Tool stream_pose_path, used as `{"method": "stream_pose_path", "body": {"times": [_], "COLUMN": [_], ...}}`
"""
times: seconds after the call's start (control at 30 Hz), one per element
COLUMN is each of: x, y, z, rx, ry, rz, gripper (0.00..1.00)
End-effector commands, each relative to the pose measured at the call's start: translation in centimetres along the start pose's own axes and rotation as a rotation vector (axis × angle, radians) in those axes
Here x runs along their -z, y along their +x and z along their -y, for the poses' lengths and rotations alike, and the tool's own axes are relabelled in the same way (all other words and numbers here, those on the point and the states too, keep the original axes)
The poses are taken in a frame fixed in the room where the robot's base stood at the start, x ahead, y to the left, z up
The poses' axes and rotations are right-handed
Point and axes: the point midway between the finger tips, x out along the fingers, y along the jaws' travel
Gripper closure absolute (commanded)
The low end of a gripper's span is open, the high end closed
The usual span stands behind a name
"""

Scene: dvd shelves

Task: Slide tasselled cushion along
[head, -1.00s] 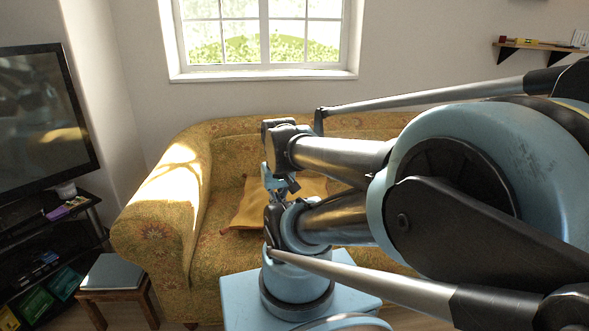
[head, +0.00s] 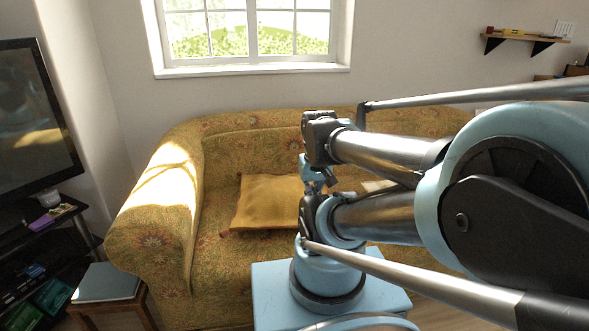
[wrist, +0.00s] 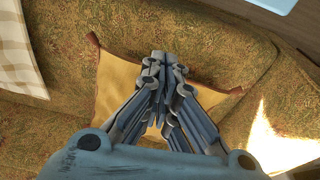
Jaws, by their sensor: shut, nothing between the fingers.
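The tasselled cushion (head: 265,203) is mustard yellow with reddish-brown corner tassels. It lies on the sofa seat, left of my arm in the head view, with its right side partly hidden behind the arm. In the wrist view the cushion (wrist: 116,82) lies beneath my gripper (wrist: 165,58), which covers its middle. The fingers are together and empty, with their tips near the cushion's upper edge in that view. I cannot tell whether they touch it. In the head view my gripper (head: 322,180) is small and partly hidden by the arm, at the cushion's right side.
The patterned sofa (head: 160,238) has a thick left armrest. A small wooden stool (head: 118,311) with a grey-blue book (head: 108,283) and a television (head: 38,120) stand at the left.

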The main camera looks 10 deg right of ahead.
Motion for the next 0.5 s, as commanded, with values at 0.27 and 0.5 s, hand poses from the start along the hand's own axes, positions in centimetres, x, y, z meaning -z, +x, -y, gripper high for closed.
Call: {"method": "stream_pose_path", "body": {"times": [0.27, 0.5], "x": [-0.5, 3.4], "y": [-0.9, -3.7], "z": [0.0, 0.0], "rx": [0.000, 0.007], "ry": [0.004, 0.041], "rz": [-0.009, 0.019], "gripper": [1.00, 1.00]}}
